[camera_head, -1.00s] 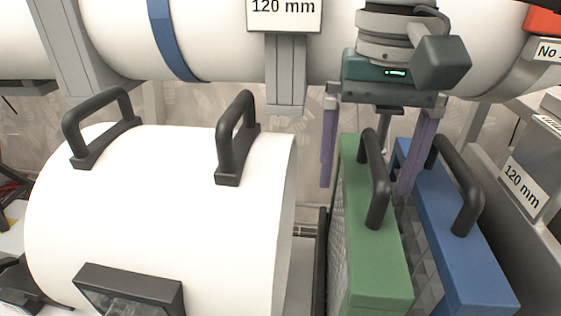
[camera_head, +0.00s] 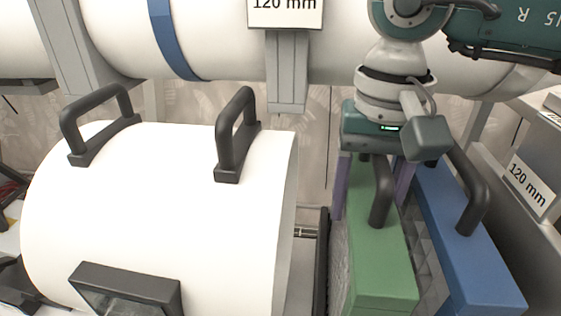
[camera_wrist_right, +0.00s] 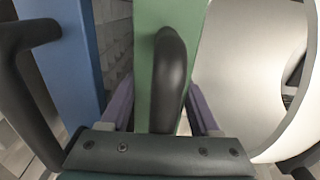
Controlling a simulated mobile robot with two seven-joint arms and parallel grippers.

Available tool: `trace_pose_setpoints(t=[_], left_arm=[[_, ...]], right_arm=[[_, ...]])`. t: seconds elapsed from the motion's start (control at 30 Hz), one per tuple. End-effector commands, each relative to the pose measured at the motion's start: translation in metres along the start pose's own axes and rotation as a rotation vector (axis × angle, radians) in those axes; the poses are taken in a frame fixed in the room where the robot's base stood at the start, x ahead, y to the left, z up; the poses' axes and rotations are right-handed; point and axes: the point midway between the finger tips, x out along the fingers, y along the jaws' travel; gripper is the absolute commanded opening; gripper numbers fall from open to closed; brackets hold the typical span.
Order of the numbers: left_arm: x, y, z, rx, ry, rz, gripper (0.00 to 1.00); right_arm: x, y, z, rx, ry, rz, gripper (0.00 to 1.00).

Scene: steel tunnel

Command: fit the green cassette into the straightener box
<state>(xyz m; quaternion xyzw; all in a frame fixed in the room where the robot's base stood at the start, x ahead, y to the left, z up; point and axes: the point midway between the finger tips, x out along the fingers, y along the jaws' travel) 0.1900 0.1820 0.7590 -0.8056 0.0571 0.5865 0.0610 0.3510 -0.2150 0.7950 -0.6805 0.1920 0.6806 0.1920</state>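The green cassette (camera_head: 380,268) stands upright right of centre in the head view, with a black handle (camera_head: 381,195) on its top edge. In the right wrist view the green cassette (camera_wrist_right: 170,12) runs between my purple fingers, with its handle (camera_wrist_right: 169,80) in the middle. My right gripper (camera_head: 372,185) is open and low over the far part of the cassette, one finger on each side. I cannot tell whether the fingers touch it. My left gripper is out of view. I cannot tell for sure which thing is the straightener box.
A blue cassette (camera_head: 465,255) with a black handle stands close on the right of the green one. A large white drum (camera_head: 150,210) with black handles fills the left. A white pipe (camera_head: 220,50) crosses behind. A grey block labelled 120 mm (camera_head: 530,185) is at the right.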

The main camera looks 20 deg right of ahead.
Motion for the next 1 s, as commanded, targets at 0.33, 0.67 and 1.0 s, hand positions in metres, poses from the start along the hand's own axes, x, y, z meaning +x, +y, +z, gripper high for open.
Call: trace_pose_setpoints(t=[0.33, 0.67, 1.0], left_arm=[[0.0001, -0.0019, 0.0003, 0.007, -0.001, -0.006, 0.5], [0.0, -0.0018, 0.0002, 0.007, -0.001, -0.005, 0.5], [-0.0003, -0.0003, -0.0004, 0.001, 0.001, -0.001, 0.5]], right_arm=[[-0.0002, 0.0, -0.0001, 0.0, 0.0, 0.0, 0.2], [-0.0003, 0.0, -0.0001, 0.0, 0.0, 0.0, 0.0], [-0.0015, -0.0006, -0.0007, 0.0, 0.002, -0.002, 0.0]])
